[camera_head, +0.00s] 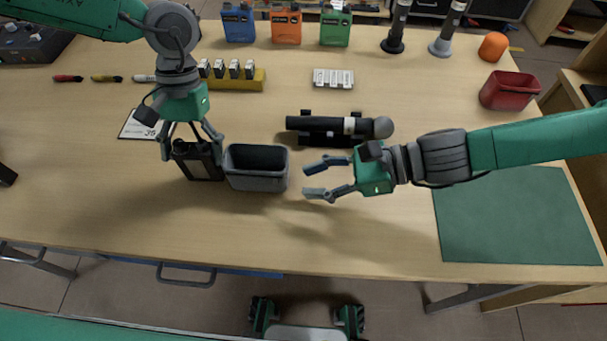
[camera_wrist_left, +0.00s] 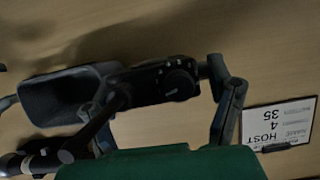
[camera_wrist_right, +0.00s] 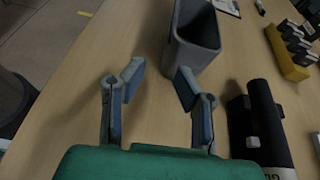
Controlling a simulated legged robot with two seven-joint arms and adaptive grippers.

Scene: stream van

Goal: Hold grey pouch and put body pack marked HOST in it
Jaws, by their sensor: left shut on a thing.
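The dark body pack (camera_head: 203,168) is between the fingers of my left gripper (camera_head: 192,155), which is shut on it. The pack also shows in the left wrist view (camera_wrist_left: 150,85). It is just left of the grey pouch (camera_head: 258,183), outside it; I cannot tell whether it touches the table. The pouch stands upright with its open mouth up and looks empty. My right gripper (camera_head: 308,179) is open and empty, just right of the pouch. The pouch lies beyond its fingers in the right wrist view (camera_wrist_right: 196,45). A card (camera_wrist_left: 278,124) reading HOST lies by the pack.
A black microphone (camera_head: 335,124) lies on a dark holder behind the right gripper. A yellow block (camera_head: 235,85) with several small packs stands behind the left gripper. A green mat (camera_head: 515,215) covers the right side. The table front is clear.

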